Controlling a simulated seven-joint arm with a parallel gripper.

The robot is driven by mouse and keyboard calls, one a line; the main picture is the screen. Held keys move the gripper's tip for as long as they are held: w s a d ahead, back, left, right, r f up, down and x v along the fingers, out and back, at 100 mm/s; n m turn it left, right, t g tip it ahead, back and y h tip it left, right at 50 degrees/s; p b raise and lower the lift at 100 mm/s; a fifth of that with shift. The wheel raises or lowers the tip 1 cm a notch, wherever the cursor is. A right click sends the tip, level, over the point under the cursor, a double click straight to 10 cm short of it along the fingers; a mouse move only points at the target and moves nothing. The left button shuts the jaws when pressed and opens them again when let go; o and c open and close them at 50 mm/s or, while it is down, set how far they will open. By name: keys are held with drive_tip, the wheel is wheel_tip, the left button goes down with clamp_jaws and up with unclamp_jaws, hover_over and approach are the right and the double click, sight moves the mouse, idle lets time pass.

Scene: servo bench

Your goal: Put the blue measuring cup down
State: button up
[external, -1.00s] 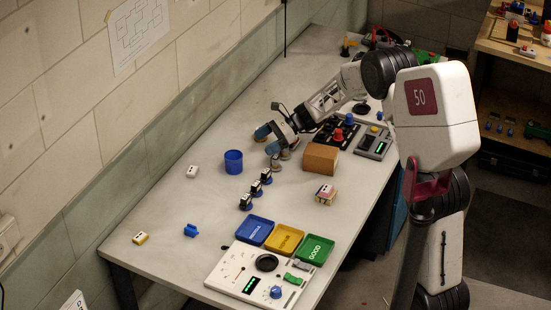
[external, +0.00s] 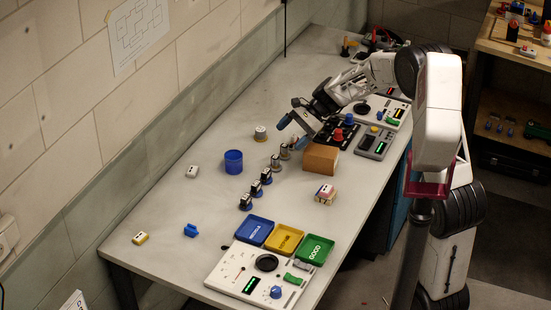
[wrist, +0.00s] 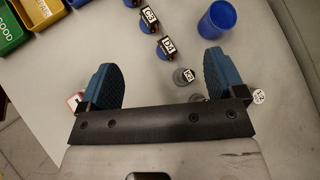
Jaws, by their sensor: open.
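The blue measuring cup (external: 233,161) is a plain round blue cup standing upright on the bench, toward the wall side. In the wrist view the cup (wrist: 217,20) shows at the top right, beyond the fingers. My gripper (external: 294,132) is above the bench, to the right of the cup and apart from it. In the wrist view my gripper (wrist: 158,72) has its two blue fingers spread wide, with nothing held between them.
A silver knobbed piece (external: 260,133) stands behind the cup. Several dark labelled pieces (external: 256,188) stand in a row in front. A brown block (external: 321,158) is to the right. Blue (external: 239,238), yellow and green trays lie at the front.

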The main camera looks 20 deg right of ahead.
drive_tip(key=s+d+r+n+t+h, duration=0.1)
drive_tip(key=s+d+r+n+h, duration=0.3)
drive_tip(key=s, duration=0.7)
drive_tip(key=s+d+r+n+h, duration=0.1)
drive_tip(key=s+d+r+n, duration=0.35)
drive_tip(key=s, duration=0.65)
drive_tip(key=s+d+n+t+h, duration=0.1)
drive_tip(key=s+d, duration=0.4)
drive_tip(key=s, duration=0.5)
drive_tip(key=s+d+n+t+h, duration=0.1)
drive_tip(key=s+d+n+h, duration=0.2)
drive_tip(key=s, duration=0.6)
drive_tip(key=shift+s+d+r+t+h, duration=0.25)
drive_tip(key=shift+s+d+t+h, duration=0.15)
drive_tip(key=shift+d+h, duration=0.5)
